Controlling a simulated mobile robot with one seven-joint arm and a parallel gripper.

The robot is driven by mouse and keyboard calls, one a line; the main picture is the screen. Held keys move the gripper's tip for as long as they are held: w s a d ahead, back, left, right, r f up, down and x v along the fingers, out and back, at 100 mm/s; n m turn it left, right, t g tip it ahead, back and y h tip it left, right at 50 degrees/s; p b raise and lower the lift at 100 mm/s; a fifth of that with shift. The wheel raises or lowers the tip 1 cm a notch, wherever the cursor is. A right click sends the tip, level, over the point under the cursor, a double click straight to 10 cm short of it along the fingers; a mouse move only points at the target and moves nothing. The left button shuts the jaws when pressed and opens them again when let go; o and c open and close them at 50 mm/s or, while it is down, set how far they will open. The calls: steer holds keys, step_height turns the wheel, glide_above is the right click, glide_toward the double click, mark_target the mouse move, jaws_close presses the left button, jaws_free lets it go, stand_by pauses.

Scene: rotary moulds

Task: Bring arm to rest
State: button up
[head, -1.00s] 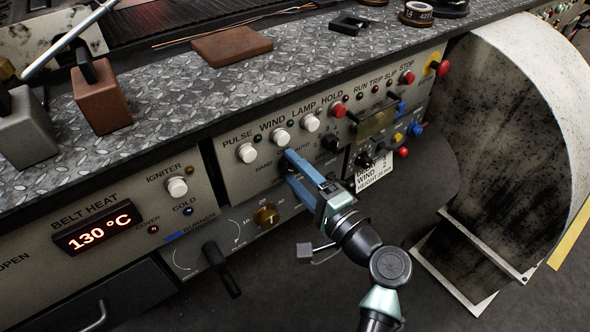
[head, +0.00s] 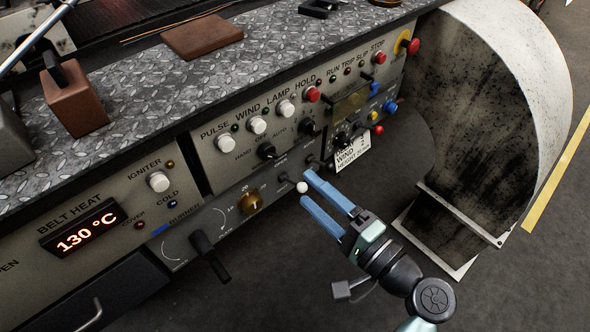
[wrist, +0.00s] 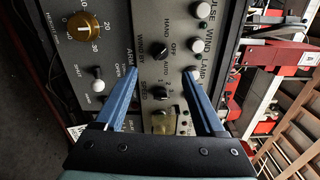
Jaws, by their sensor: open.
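My gripper (head: 313,188) has two blue fingers, spread apart with nothing between them. In the head view it is in front of the lower right part of the control panel (head: 206,165), close to a white knob (head: 302,187). In the wrist view my gripper (wrist: 163,80) points at the panel face, with the brass dial (wrist: 84,27) at upper left and the black selector switches (wrist: 160,52) beyond the fingertips. I cannot tell whether a fingertip touches the panel. My arm reaches in from the bottom right of the head view.
A checker-plate shelf (head: 150,100) runs above the panel, bearing a brown block (head: 74,100) and a flat brown slab (head: 202,37). A large pale curved drum housing (head: 500,80) stands at right. The floor (head: 300,290) below the panel is open. A black lever (head: 209,255) sticks out at lower left.

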steer(key=shift+v, duration=1)
